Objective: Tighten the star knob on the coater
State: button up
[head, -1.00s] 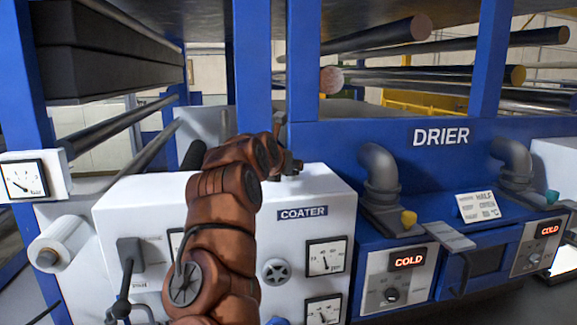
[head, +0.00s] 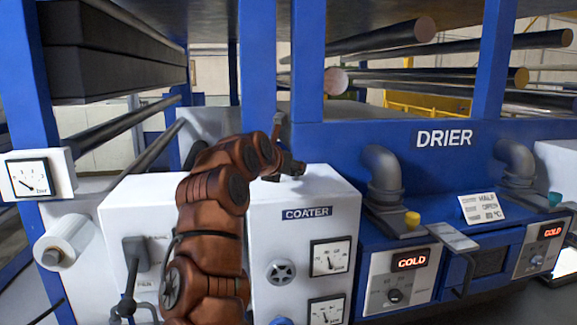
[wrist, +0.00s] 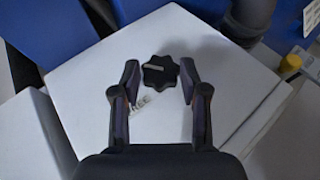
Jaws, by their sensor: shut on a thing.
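The black star knob (wrist: 160,73) sits on the white top of the coater, with partly covered lettering ending in "REE" beside it. In the wrist view the two fingers of my gripper (wrist: 158,68) stand on either side of the knob, shut on it. A pale mark shows on the knob's top. In the head view the coater (head: 325,192) is a white box with a blue label, and my gripper (head: 290,168) is low over its top. The knob cannot be made out there.
The blue drier (head: 445,138) with grey pipes (head: 383,175) stands to the right. A yellow knob (head: 412,220) is by a pipe base. Blue posts (head: 308,60) and rollers rise behind.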

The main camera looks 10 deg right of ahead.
jog(key=shift+d+f, duration=0.25)
jog(key=shift+d, duration=0.2)
dwell(0.4)
jog(key=o, duration=0.8)
jog(key=shift+d, duration=0.1)
jog(key=o, duration=0.4)
jog(key=shift+d, duration=0.55)
jog(key=shift+c, duration=0.2)
jog(key=shift+o, duration=0.2)
jog(key=shift+a, duration=0.1)
jog(key=shift+a+r, duration=0.1)
jog(key=shift+a, duration=0.5)
jog(key=shift+a, duration=0.1)
jog(key=shift+s+a+r, duration=0.1)
jog(key=v, duration=1.1)
jog(key=shift+s+r, duration=0.15)
jog(key=shift+s, duration=0.05)
